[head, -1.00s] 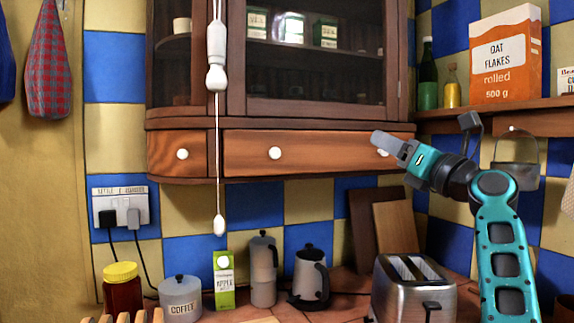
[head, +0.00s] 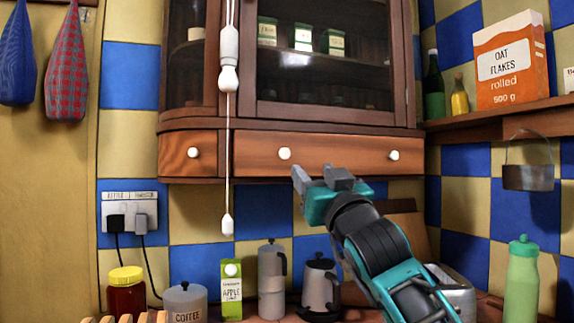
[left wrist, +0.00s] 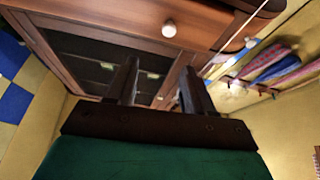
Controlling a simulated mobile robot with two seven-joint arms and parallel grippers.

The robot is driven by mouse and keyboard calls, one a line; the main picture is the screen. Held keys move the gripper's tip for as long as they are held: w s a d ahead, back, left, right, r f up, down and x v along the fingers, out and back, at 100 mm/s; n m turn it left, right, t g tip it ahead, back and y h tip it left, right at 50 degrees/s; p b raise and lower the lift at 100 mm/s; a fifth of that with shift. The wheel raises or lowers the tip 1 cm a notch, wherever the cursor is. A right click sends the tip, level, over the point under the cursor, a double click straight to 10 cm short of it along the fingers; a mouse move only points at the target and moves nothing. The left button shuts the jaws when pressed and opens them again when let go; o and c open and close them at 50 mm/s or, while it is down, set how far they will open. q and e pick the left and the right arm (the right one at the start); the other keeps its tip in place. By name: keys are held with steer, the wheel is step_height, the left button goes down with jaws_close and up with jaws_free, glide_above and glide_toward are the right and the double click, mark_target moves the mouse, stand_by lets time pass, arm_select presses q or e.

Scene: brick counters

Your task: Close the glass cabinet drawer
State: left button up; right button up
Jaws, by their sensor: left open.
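The glass cabinet (head: 243,70) hangs on the wall, with a wide wooden drawer (head: 345,155) under its glass door. The drawer front has two white knobs and looks flush or nearly flush with the cabinet; a small gap cannot be judged. My left gripper (head: 318,178) is open and empty at the drawer's lower edge, between and below the two knobs. In the left wrist view, its spread fingers (left wrist: 160,85) point up toward the cabinet, and a white knob (left wrist: 169,28) shows beyond them. Contact with the drawer cannot be told. My right gripper is out of view.
A small knobbed drawer front (head: 186,153) is at the left. A pull cord (head: 228,150) hangs before the cabinet. A shelf (head: 500,122) is at the right.

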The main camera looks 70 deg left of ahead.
arm_select(q)
steer(key=p, duration=0.3)
glide_toward(286, 155)
steer(key=shift+m, duration=0.3)
steer(key=x, duration=0.9)
jaws_close()
steer(key=shift+p, duration=0.3)
